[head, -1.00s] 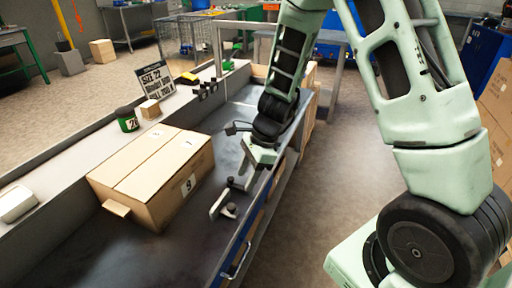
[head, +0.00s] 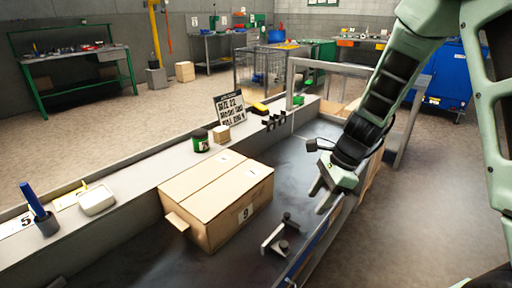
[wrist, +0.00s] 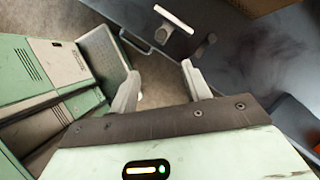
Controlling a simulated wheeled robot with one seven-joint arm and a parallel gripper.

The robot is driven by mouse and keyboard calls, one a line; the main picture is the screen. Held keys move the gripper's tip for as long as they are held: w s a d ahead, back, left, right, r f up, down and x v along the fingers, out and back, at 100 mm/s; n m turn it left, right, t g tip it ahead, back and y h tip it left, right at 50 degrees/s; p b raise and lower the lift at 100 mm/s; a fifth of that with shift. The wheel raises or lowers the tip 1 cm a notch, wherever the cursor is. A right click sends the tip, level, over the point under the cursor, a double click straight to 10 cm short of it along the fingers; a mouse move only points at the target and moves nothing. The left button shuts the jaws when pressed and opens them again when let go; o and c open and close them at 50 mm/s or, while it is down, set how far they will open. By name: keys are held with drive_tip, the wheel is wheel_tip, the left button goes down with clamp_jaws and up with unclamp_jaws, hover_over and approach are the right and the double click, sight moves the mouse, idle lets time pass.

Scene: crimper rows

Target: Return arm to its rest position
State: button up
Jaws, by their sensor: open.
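My gripper (head: 324,194) is above the right edge of the dark bench top (head: 150,262) in the head view, pointing down and empty. In the wrist view its two fingers (wrist: 157,88) stand apart with nothing between them. A small metal fixture with a light bar and dark knobs (head: 279,238) is on the bench below and in front of the gripper, apart from it. The same fixture shows at the top of the wrist view (wrist: 175,20). My arm reaches in from the right in the head view.
A cardboard box (head: 220,196) marked 9 stands on the bench left of my gripper. A ledge behind it holds a sign (head: 231,107), a dark green can (head: 200,140), a small block (head: 221,134) and a white dish (head: 97,199). A metal frame (head: 408,105) stands behind my arm. The floor at right is clear.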

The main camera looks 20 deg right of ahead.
drive_tip(key=s+a+r+n+g+h+p, duration=0.15)
drive_tip(key=s+a+r+n+p, duration=0.35)
drive_tip(key=s+a+r+n, duration=0.55)
drive_tip(key=s+a+r+n+h+p, duration=0.1)
drive_tip(key=s+a+r+n+p, duration=0.1)
drive_tip(key=s+n, duration=0.3)
drive_tip(key=s+a+r+n+h+p, duration=0.1)
drive_tip(key=s+a+r+n, duration=0.3)
drive_tip(key=n, duration=0.8)
drive_tip(key=shift+s+r+t+p, duration=0.4)
drive_tip(key=shift+s+r, duration=0.25)
drive_tip(key=shift+s, duration=0.5)
